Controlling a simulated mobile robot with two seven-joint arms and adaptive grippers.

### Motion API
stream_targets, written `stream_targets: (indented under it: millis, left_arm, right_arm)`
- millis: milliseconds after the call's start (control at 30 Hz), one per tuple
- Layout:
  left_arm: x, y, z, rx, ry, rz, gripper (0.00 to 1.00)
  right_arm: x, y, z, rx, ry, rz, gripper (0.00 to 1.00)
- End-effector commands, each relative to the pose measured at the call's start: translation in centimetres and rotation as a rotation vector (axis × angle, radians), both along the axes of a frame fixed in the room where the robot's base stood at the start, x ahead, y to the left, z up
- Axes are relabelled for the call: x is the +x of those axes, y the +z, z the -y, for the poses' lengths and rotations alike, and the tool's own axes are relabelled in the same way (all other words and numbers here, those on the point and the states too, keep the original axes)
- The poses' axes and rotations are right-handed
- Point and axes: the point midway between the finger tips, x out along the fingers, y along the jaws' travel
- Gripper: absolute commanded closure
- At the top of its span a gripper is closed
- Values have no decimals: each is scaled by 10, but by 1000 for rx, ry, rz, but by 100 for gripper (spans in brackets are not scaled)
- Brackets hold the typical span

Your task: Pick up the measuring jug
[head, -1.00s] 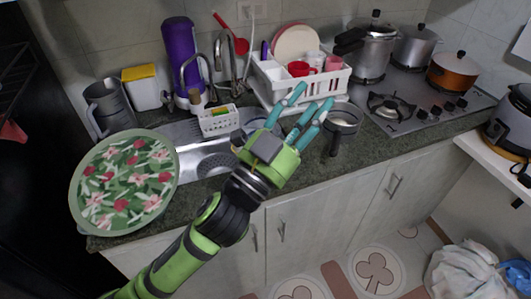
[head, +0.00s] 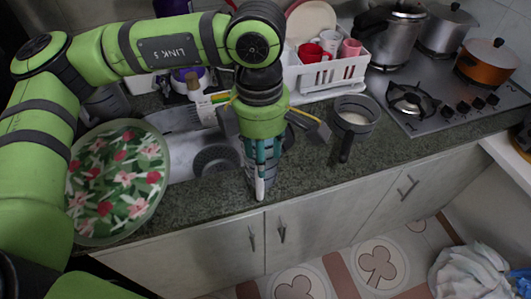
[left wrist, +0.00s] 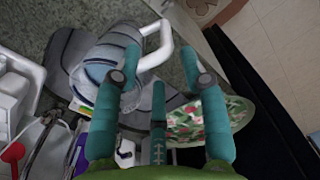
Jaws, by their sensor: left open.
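The measuring jug (left wrist: 100,65) shows in the left wrist view as a grey-blue, see-through body with a white handle (left wrist: 163,50). In the head view it is mostly hidden behind my left gripper; only a bit of its body and handle (head: 260,188) shows near the counter's front edge. My left gripper (head: 259,180) points down over the jug. In the left wrist view its teal fingers (left wrist: 160,62) are spread, with the handle by the fingertips. I cannot tell if they touch it. My right gripper is not in view.
A floral basin (head: 117,180) stands at the counter's left. A dark grey pan (head: 356,116) stands to the right of my gripper. The white dish rack (head: 325,74) with cups is behind. The stove (head: 440,100) with pots is farther right. Clear counter lies in front of the pan.

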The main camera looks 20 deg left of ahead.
Motion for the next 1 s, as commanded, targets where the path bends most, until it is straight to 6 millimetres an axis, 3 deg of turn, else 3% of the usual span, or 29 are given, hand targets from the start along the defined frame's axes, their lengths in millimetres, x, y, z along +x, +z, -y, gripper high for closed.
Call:
stream_targets:
  millis: [267, 433, 600, 867, 967, 1000]
  left_arm:
    - [0, -20, -6, 26, 5, 7, 57]
    - [-7, -43, -6, 26, 4, 4, 57]
    - [-7, -65, -6, 24, 5, 7, 57]
    - [-6, -69, -5, 21, 3, 10, 57]
    - [-6, -69, -5, 22, 3, 10, 97]
    - [-6, -69, -5, 22, 3, 9, 100]
  right_arm:
    - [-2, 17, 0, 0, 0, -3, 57]
    - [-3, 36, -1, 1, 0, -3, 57]
    - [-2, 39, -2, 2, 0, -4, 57]
    - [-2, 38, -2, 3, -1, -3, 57]
    - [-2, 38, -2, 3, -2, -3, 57]
    - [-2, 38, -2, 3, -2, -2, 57]
